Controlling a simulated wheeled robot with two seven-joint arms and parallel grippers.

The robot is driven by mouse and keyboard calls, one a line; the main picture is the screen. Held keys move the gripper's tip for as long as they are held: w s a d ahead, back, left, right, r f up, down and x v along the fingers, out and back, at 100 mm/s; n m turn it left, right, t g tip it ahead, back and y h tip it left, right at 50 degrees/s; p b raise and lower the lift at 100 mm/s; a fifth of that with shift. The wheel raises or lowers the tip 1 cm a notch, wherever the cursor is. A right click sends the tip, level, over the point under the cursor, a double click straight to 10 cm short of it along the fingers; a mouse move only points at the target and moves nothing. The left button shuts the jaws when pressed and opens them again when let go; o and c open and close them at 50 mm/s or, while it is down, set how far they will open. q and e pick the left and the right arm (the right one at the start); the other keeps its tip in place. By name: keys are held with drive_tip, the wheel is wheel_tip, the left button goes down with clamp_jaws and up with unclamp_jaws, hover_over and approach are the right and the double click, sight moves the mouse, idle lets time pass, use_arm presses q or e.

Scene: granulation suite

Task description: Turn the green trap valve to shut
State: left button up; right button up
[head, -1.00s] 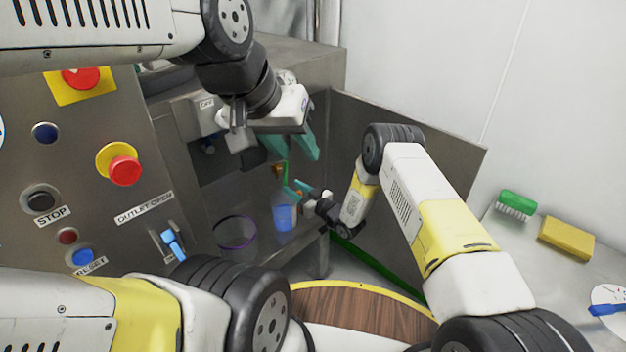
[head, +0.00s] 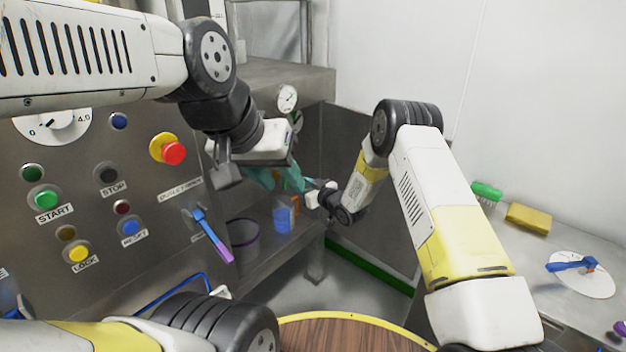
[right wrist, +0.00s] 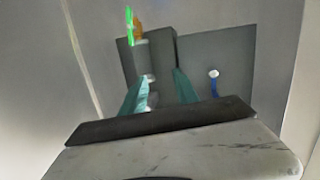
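The green trap valve handle (right wrist: 130,22) shows at the top of the right wrist view as a bright green upright piece beside an orange part (right wrist: 138,32). In the head view I cannot make it out clearly behind my grippers. My left gripper (head: 277,179) has teal fingers spread apart and points down in front of the recess, with nothing seen between them. My right gripper (head: 309,185) reaches in from the right, close to the left one. The right wrist view shows its two teal fingers (right wrist: 161,90) apart, below the green handle, with small pale fittings behind the gap.
A blue cup (head: 283,216) and a purple-rimmed round opening (head: 242,232) lie below the grippers. The button panel (head: 90,185) with a blue-purple lever (head: 208,235) stands left. A gauge (head: 287,98) is above. The right bench holds a brush (head: 486,191) and a yellow sponge (head: 528,218).

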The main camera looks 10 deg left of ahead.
drive_tip(key=shift+d+r+h, duration=0.3)
drive_tip(key=shift+d+r, duration=0.4)
drive_tip(key=shift+r, duration=0.25)
drive_tip(key=shift+o, duration=0.4)
